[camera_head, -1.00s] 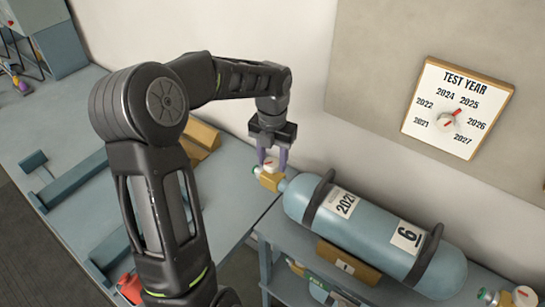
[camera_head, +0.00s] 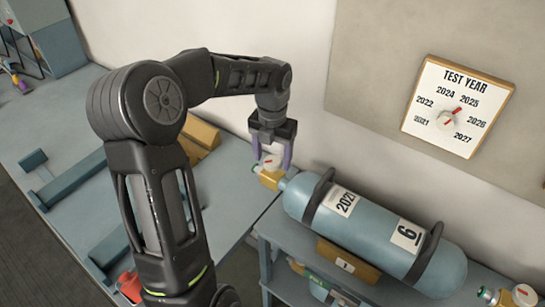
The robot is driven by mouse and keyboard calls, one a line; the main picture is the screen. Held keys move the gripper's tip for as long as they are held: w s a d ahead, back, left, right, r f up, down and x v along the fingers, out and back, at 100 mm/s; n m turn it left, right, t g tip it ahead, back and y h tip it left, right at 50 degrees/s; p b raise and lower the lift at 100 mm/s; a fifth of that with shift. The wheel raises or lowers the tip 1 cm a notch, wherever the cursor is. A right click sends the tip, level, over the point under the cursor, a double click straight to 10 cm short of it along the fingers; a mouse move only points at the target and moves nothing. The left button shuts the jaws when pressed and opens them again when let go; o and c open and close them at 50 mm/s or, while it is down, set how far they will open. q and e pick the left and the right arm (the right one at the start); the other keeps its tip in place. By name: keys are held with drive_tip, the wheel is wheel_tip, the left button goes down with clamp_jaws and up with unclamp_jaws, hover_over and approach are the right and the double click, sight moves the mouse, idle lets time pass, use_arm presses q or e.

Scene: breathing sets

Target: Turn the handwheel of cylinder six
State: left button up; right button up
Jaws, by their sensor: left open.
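Cylinder six (camera_head: 380,230) is a pale blue tank lying on its side on a rack, with dark bands and labels reading "6" and what looks like 2021. A brass valve (camera_head: 268,178) is at its left end, with a white handwheel (camera_head: 271,163) bearing a red mark on top. My left gripper (camera_head: 271,160) points down over the valve, its two purple fingers apart on either side of the handwheel. Whether the fingers touch the wheel cannot be told. My right gripper is not in view.
A blue-grey bench (camera_head: 60,140) with raised bars runs along the left. A test year dial (camera_head: 459,108) hangs on the wall. Another valve (camera_head: 510,296) shows at the lower right. The rack (camera_head: 285,243) holds a lower tag and more items beneath.

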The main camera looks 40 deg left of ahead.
sight(272, 160)
use_arm(q)
wheel_tip(272, 160, up, 7)
drive_tip(key=shift+r, duration=0.15)
idle(0.4)
